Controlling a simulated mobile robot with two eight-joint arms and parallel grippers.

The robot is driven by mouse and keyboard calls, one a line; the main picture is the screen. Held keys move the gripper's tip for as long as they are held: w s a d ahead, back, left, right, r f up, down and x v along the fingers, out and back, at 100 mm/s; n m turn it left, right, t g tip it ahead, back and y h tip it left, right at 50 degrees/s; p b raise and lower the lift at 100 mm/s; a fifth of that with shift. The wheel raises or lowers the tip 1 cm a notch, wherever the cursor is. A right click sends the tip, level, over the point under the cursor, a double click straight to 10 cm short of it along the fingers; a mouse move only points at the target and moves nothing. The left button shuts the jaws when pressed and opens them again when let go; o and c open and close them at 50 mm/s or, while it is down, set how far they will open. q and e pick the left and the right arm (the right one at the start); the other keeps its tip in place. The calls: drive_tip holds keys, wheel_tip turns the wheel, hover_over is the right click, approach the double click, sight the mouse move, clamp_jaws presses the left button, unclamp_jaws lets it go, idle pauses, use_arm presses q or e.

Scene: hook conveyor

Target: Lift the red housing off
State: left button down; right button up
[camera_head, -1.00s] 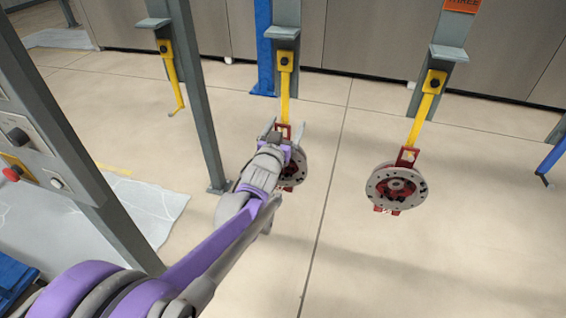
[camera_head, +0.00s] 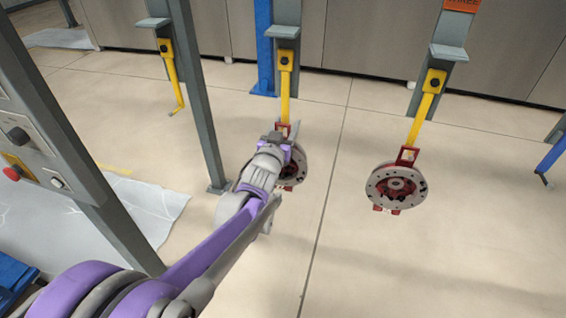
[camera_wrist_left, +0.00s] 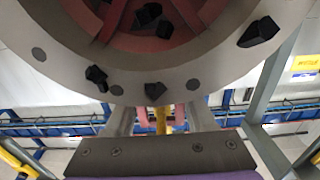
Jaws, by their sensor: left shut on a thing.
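A red housing with a round grey flanged disc (camera_head: 292,172) hangs from a yellow hook (camera_head: 285,85) in the middle of the head view. My left gripper (camera_head: 286,130) is at the top of this housing, shut on its red upper bracket, just below the hook. My wrist and forearm hide the disc's left part. In the left wrist view the disc's grey rim (camera_wrist_left: 150,78) fills the top. The red bracket and yellow hook end show between my fingers there. A second red housing (camera_head: 396,185) hangs on another yellow hook to the right. My right gripper is out of view.
An empty yellow hook (camera_head: 174,80) hangs at the left. A grey post (camera_head: 200,100) stands between it and the middle hook. A control panel (camera_head: 35,150) is at the left edge. A blue hook (camera_head: 550,160) is at the right edge. The floor below the housings is clear.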

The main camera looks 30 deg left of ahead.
sight(285, 117)
use_arm(q)
drive_tip(key=shift+r, duration=0.15)
drive_tip(key=shift+r, duration=1.75)
drive_tip(key=shift+s+d+f, duration=0.1)
drive_tip(key=shift+s+d, duration=0.05)
drive_tip(key=shift+s, duration=0.45)
drive_tip(key=v, duration=1.6)
drive_tip(key=shift+s+f+b, duration=0.2)
drive_tip(key=shift+s+b, duration=0.15)
drive_tip(key=shift+b, duration=0.05)
drive_tip(key=shift+f, duration=0.65)
drive_tip(key=shift+b, duration=0.3)
drive_tip(key=shift+f, duration=0.1)
